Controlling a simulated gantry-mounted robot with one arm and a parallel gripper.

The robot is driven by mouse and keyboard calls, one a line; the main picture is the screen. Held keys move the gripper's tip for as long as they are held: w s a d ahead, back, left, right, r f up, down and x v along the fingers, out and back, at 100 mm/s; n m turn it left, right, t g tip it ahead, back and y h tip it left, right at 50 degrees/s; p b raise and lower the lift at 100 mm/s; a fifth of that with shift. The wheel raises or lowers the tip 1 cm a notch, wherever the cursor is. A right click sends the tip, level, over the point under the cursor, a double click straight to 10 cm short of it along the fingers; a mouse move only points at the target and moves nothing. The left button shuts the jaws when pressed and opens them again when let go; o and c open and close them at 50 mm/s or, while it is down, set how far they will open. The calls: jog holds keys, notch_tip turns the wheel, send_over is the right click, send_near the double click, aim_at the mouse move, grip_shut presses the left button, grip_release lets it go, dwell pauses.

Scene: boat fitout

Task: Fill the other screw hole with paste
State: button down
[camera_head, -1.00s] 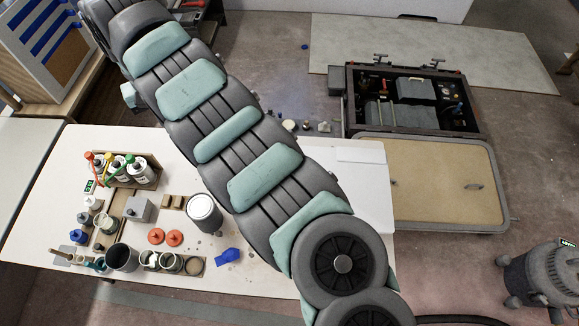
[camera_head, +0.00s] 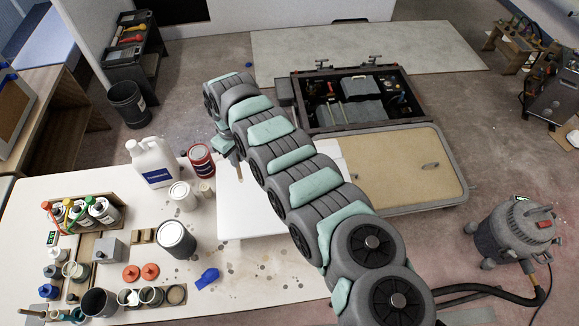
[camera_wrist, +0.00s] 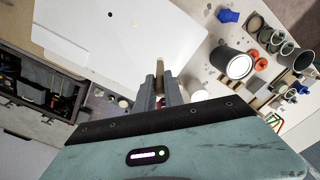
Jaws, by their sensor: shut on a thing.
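My gripper (camera_head: 228,148) is shut on a thin wooden stick (camera_head: 239,171), which points down toward the white panel (camera_head: 250,215) on the table. In the wrist view, the fingers (camera_wrist: 160,88) grip the stick (camera_wrist: 160,66), and its far end lies over or near the panel's edge. I cannot tell whether it touches anything or carries paste. My arm hides part of the panel in the head view.
A white jug (camera_head: 153,162), a red can (camera_head: 201,161) and a large grey can (camera_head: 176,240) stand left of the panel. Several jars and bottles fill the table's left end. A blue crumpled cloth (camera_head: 207,278) lies in front. An open equipment hatch (camera_head: 350,98) is behind.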

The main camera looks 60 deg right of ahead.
jog(key=s+d+f, duration=0.5)
jog(key=s, duration=0.3)
jog(key=s+d+f, duration=0.4)
jog(key=s+d, duration=0.2)
jog(key=s, duration=0.2)
notch_tip(320, 180, down, 6)
jog(key=b, duration=0.6)
jog(key=shift+f, duration=0.15)
jog(key=shift+w+a+f, duration=0.1)
jog(key=shift+f, duration=0.45)
dwell(1.3)
notch_tip(320, 180, up, 7)
jog(key=p, duration=0.7)
dwell(0.4)
